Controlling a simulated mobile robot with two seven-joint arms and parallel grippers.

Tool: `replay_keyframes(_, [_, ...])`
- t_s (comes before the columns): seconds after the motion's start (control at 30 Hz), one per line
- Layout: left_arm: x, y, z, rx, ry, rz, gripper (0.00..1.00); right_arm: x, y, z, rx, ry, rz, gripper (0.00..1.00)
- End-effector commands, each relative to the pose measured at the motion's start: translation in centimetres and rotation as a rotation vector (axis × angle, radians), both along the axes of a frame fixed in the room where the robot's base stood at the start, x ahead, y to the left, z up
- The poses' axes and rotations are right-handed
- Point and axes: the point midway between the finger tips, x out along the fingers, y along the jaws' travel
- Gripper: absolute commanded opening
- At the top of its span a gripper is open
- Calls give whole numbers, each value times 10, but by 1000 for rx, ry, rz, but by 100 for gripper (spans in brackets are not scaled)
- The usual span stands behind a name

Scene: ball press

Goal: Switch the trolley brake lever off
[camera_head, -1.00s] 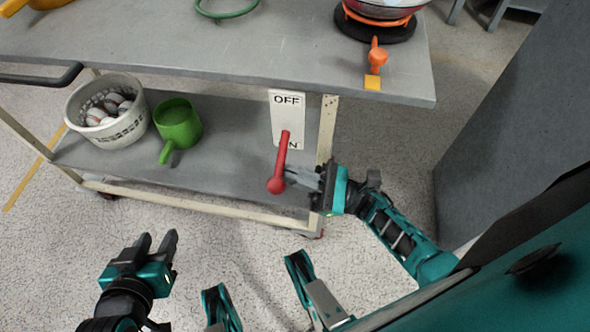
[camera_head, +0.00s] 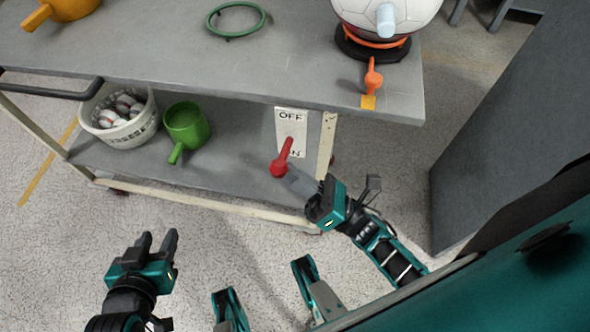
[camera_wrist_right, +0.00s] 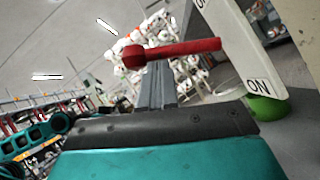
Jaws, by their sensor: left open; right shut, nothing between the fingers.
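The red brake lever (camera_head: 283,158) sits on a white plate (camera_head: 291,119) marked OFF at the top and ON at the bottom, on the trolley's side. Its knob end points down, towards ON. My right gripper (camera_head: 292,178) is shut and empty, with its fingertips close to the knob. In the right wrist view, the lever (camera_wrist_right: 180,49) crosses just beyond the shut fingertips (camera_wrist_right: 158,66); I cannot tell whether they touch. The ON end of the plate (camera_wrist_right: 250,70) shows at right. My left gripper (camera_head: 157,240) is open and empty, low over the floor at left.
The grey trolley top (camera_head: 180,60) carries a green ring (camera_head: 236,35), a white ball (camera_head: 405,14) on a black and orange stand, and an orange lever (camera_head: 373,77). A basket of baseballs (camera_head: 125,134) and a green mug (camera_head: 186,124) stand on the lower shelf. A grey block (camera_head: 500,140) rises at right.

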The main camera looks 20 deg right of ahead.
Motion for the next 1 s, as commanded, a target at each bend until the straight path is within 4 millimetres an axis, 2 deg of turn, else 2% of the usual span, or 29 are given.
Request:
replay_keyframes(0.27, [1,0,11,-2,-5,-1,43,0,0,6,34,50,-1,0])
replay_keyframes(0.77, [2,-3,12,-12,-4,6,43,1,-1,6,38,50,-2,0])
replay_keyframes(1.0, [5,-3,4,-13,-13,7,43,5,-9,-3,35,50,0,0])
